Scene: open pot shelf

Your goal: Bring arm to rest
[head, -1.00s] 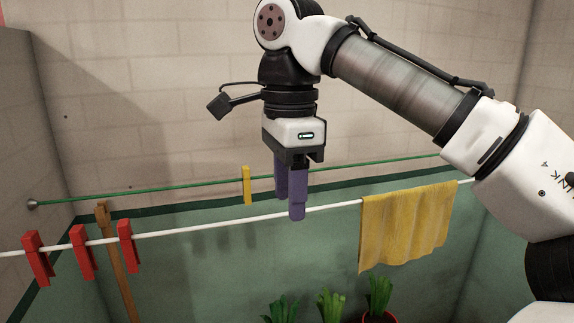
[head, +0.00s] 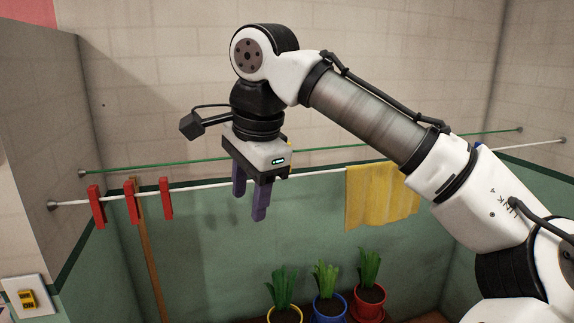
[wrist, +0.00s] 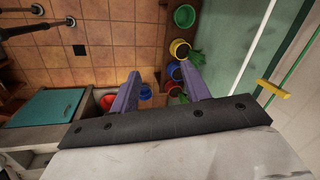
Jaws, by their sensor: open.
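My gripper (head: 250,203) hangs from my raised arm with its two purple fingers pointing down. The fingers are apart, with nothing between them. In the head view it is in front of the white line and the back wall, left of the yellow cloth (head: 372,197). The wrist view shows both fingers (wrist: 162,80) spread over the tiled floor and pots far below.
Red pegs (head: 131,200) hang on the white line (head: 215,183) at left, near a wooden pole (head: 148,250). Potted plants (head: 328,290) stand below. A wall switch (head: 28,298) is at lower left. The wrist view shows a teal-topped unit (wrist: 40,108) at left.

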